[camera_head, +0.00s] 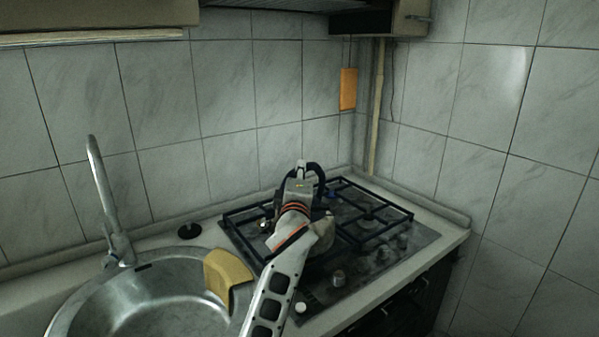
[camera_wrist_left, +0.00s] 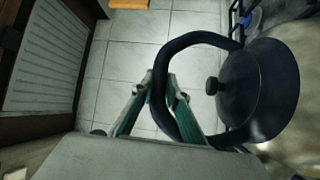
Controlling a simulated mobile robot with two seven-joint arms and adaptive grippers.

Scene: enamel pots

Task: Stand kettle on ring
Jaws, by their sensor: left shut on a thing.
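The kettle (camera_head: 325,232) has a pale body, a dark lid (camera_wrist_left: 262,90) and a dark arched handle (camera_wrist_left: 192,40). My left gripper (camera_head: 300,182) is shut on the handle from above; its green-padded fingers (camera_wrist_left: 162,105) lie on either side of it in the left wrist view. The kettle looks upright over the left part of the gas hob (camera_head: 400,243). I cannot tell whether it touches the hob grate (camera_head: 385,205). My arm and the kettle hide the rings beneath, and part of the kettle body. My right gripper is out of view.
A steel sink (camera_head: 75,310) with a tall tap (camera_head: 100,185) is at left. A yellowish block or cloth (camera_head: 228,270) is at its right rim. A black round piece (camera_head: 189,231) lies behind the sink. Tiled walls close the back and right; an orange board (camera_head: 348,88) hangs there.

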